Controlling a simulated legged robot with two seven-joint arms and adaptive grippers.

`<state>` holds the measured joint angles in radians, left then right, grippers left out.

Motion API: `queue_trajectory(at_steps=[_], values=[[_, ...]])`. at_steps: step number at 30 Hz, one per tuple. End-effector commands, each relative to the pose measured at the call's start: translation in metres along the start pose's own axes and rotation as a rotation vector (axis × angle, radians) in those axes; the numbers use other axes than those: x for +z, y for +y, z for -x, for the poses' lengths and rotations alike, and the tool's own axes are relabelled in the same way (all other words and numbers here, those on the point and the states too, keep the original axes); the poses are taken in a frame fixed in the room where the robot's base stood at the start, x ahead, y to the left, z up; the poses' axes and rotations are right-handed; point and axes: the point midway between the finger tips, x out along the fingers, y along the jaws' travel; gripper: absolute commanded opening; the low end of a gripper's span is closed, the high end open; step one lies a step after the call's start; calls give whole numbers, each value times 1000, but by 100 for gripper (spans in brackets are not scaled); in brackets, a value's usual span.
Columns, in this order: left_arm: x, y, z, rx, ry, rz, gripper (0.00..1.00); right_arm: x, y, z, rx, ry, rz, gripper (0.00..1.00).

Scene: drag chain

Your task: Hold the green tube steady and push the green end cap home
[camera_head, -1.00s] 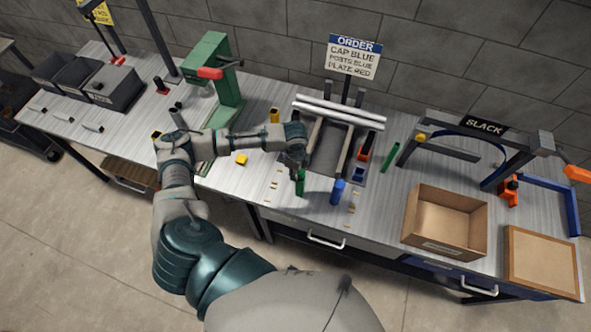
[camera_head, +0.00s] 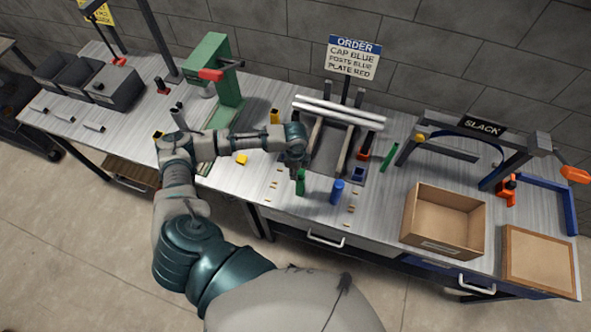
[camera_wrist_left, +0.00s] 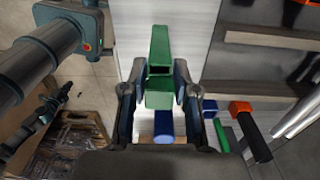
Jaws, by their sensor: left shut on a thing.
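The green tube (camera_head: 300,182) stands near the front edge of the bench, below my left wrist. My left gripper (camera_head: 295,172) is at its top, pointing down. In the left wrist view, green tube (camera_wrist_left: 160,48) shows between the fingers of the left gripper (camera_wrist_left: 158,98), which is shut on it. A dark opening shows across the green, with a lighter green face nearer the camera; I cannot tell whether that face is the end cap. My right gripper is not in view.
A blue post (camera_head: 337,191) stands just right of the green tube. A cardboard box (camera_head: 443,222) is at right, a green press (camera_head: 212,75) at left.

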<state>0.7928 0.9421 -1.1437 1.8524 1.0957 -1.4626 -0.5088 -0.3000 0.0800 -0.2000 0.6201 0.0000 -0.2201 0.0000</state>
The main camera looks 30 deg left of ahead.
Motion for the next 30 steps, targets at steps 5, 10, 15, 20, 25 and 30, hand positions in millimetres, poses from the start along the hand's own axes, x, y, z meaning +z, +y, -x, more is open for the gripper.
queue_trajectory(at_steps=[5, 10, 15, 20, 25, 30], values=[[0, 0, 1, 1, 0, 0, 11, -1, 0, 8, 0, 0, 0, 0], [0, 0, 0, 1, 0, 0, 11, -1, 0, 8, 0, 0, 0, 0], [0, 0, 0, 0, 0, 0, 11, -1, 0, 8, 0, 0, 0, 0], [0, 0, -1, 1, -1, 0, 11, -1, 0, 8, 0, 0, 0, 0], [0, 0, -5, 0, -1, 1, 11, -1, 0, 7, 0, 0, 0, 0], [0, 0, -9, 0, 0, 1, 11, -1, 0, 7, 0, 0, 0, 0]])
